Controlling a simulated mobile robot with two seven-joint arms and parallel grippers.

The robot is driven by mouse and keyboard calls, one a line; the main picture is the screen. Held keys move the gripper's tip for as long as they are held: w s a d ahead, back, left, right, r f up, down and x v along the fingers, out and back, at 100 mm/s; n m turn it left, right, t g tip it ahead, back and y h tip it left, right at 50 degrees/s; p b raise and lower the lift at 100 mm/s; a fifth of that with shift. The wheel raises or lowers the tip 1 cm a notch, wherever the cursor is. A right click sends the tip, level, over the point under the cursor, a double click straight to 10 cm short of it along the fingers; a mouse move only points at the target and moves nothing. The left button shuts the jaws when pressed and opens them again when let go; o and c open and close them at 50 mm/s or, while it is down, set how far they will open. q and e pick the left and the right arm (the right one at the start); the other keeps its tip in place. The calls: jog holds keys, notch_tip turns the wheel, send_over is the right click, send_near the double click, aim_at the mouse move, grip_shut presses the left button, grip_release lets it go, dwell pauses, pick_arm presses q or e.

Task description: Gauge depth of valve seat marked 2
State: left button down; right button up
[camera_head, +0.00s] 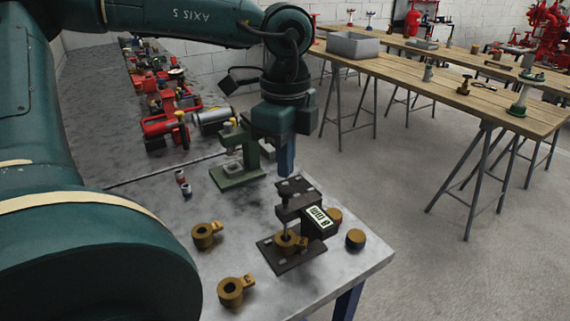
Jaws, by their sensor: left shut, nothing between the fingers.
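A dark depth gauge stand (268,255) stands on the grey metal table, with a small digital display (319,220) on its right side. A brass valve seat with a side tab (288,243) sits on its base under the thin vertical probe. The probe seems to meet the seat, but I cannot tell contact. Two similar brass seats lie on the table, one to the left (204,235) and one nearer (232,292). Their marks are too small to read surely. My left gripper (287,170) points down, shut and empty, just above the stand's top plate. My right gripper is out of view.
A green press-like fixture (238,172) stands behind the stand. Two small cylinders (183,183) are at its left. A round brass-topped knob (355,239) is near the table's right edge. Red fittings (163,125) crowd the bench behind. Wooden tables (400,72) stand across clear floor.

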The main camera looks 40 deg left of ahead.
pick_arm(q)
notch_tip(320, 180, up, 4)
jog(key=shift+r+p, duration=0.1)
jog(key=shift+p, duration=0.75)
jog(key=shift+d, duration=0.1)
